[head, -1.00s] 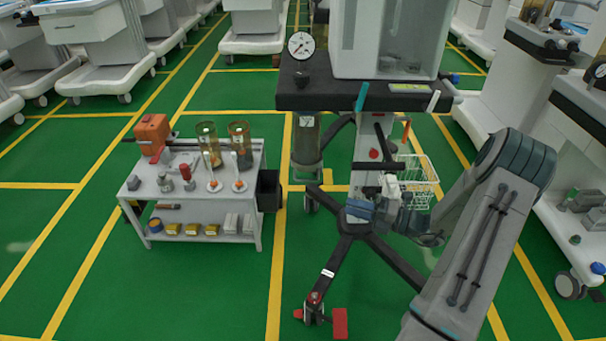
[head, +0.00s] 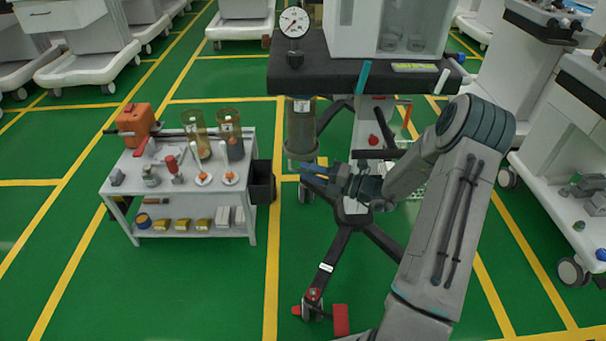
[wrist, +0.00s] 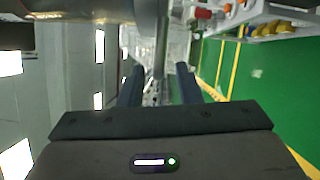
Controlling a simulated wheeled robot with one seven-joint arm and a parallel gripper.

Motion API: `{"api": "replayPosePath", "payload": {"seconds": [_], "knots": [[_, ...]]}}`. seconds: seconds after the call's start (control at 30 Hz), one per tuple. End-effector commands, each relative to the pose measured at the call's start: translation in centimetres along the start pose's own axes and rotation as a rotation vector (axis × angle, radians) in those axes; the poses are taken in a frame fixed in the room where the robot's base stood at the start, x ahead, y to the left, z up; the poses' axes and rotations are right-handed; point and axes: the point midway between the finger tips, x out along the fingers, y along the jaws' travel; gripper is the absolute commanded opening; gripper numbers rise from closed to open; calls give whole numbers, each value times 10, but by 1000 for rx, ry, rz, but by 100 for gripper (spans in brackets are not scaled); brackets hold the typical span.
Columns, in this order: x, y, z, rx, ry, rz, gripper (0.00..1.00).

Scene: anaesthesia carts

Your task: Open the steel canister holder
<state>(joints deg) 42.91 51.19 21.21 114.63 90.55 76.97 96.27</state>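The steel canister holder appears to be the clear and grey cylinder (head: 300,130) hanging under the left end of the cart's dark top. A metal band is around its lower part. My gripper (head: 313,172) is just below and beside its lower end, fingers pointing left; I cannot tell whether they touch it. In the wrist view my gripper (wrist: 158,83) has its two dark fingers apart, with nothing clearly held between them. A thin grey upright piece (wrist: 160,45) shows beyond the gap. A large rounded metallic surface (wrist: 85,10) at the top left of that view may be the canister.
The cart's dark top (head: 340,77) overhangs my gripper, with a gauge (head: 294,22) on it. The cart's dark legs (head: 335,258) spread below. A white side table (head: 150,190) with bottles and tools stands to the left, a black bin (head: 262,182) at its side. Green floor is clear in front.

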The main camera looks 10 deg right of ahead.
Motion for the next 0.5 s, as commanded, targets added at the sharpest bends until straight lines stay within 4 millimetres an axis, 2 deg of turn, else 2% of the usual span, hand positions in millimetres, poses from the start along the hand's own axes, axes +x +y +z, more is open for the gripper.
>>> {"api": "replayPosePath", "payload": {"seconds": [0.2, 0.5], "knots": [[19, -1, 1, -1, -2, 0, 31], [22, 0, 1, 0, -2, 0, 31]]}}
